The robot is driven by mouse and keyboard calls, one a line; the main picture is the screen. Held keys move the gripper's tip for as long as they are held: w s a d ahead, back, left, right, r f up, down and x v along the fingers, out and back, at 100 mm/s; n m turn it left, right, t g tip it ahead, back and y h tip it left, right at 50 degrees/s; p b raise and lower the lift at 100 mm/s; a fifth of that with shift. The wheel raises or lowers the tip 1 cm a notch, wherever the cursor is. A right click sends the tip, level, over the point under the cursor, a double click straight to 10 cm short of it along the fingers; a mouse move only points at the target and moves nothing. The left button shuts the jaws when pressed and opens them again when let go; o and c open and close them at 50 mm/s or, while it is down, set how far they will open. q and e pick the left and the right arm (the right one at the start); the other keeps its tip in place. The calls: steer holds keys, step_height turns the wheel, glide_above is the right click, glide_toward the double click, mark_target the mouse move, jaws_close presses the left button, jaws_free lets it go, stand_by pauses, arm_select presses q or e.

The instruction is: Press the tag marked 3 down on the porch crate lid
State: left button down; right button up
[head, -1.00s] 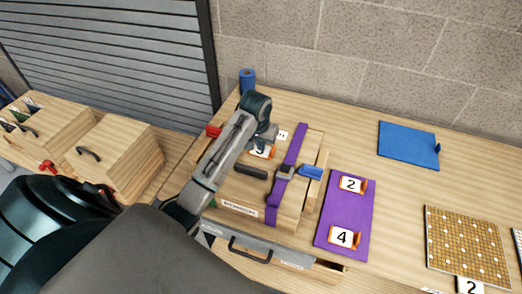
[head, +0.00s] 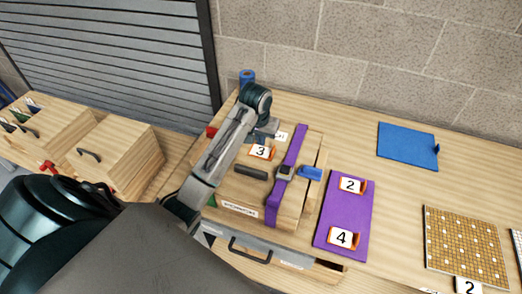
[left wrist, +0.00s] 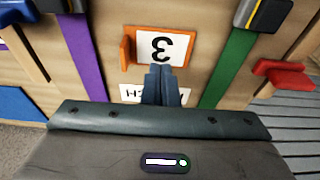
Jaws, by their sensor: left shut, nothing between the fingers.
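The tag marked 3 (head: 262,152), white with an orange holder, lies flat on the wooden crate lid (head: 248,188), behind the dark handle. In the left wrist view the tag (left wrist: 160,46) appears upside down, between a purple strap and a green strap. My left gripper (head: 266,138) is shut and empty, just behind the tag. In the left wrist view its fingertips (left wrist: 160,68) overlap the tag's near edge; I cannot tell whether they touch it. They partly hide a white printed label (left wrist: 135,93) on the lid. My right gripper is not in view.
A purple mat (head: 340,216) right of the crate holds tags marked 2 (head: 351,186) and 4 (head: 342,237). A blue board (head: 408,146) and a pegboard (head: 467,247) lie further right. A blue roll (head: 247,78) stands behind. Table between mat and pegboard is clear.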

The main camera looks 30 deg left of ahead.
arm_select(q)
steer(key=shift+r, duration=2.35)
